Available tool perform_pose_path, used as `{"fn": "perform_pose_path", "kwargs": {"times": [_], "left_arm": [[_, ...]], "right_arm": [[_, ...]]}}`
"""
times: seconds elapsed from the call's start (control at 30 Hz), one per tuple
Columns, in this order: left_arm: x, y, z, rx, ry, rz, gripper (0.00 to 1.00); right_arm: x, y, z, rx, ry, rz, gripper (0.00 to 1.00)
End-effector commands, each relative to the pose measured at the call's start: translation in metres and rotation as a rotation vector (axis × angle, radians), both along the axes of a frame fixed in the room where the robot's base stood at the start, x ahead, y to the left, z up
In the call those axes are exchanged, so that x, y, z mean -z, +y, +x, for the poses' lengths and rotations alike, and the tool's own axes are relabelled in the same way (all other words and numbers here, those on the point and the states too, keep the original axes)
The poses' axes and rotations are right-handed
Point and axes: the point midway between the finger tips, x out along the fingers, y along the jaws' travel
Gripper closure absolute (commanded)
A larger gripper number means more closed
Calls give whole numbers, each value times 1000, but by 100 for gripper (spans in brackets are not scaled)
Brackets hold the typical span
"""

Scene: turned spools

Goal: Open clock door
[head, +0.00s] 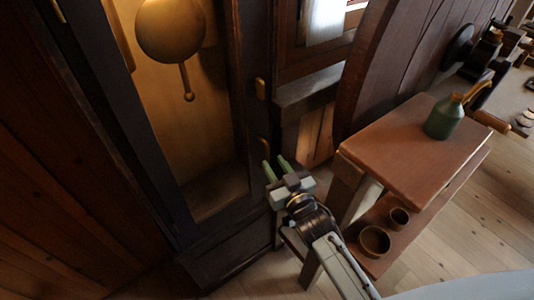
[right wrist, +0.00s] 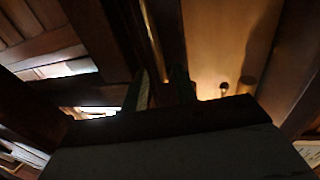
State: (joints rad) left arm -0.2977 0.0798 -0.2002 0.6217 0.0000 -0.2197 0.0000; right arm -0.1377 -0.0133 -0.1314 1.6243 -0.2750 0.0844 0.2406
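The clock is a tall dark wooden case (head: 222,250) on the left of the head view. A round brass pendulum (head: 170,28) hangs in its lit, golden interior, which also shows in the right wrist view (right wrist: 215,45). A dark front frame surrounds this opening; I cannot tell whether the door stands ajar. A small brass fitting (head: 261,88) sits on the frame's right edge. My right gripper (head: 276,165) is beside the lower right edge of the frame, its two green fingers apart with a narrow gap. Contact with the frame is unclear. My left gripper is out of view.
A reddish wooden side table (head: 400,165) stands right of my right arm, with a green bottle (head: 444,118) on top and two small bowls (head: 374,241) (head: 398,218) on its lower shelf. A window ledge lies behind.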

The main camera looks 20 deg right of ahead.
Motion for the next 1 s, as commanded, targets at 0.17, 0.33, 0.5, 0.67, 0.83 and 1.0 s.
{"fn": "perform_pose_path", "kwargs": {"times": [0.17, 0.33, 0.5, 0.67, 0.83, 1.0], "left_arm": [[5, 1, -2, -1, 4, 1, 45], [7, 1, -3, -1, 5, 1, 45], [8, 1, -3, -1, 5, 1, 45], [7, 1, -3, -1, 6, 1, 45], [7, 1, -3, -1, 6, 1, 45], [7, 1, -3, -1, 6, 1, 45]], "right_arm": [[0, 5, 32, -1, -2, 0, 71], [0, 8, 49, 0, -1, 1, 71], [0, 8, 54, 0, 1, 1, 71], [0, 8, 54, 0, 1, 1, 71], [0, 8, 54, 0, 1, 1, 86], [0, 8, 54, 0, 1, 1, 100]]}}
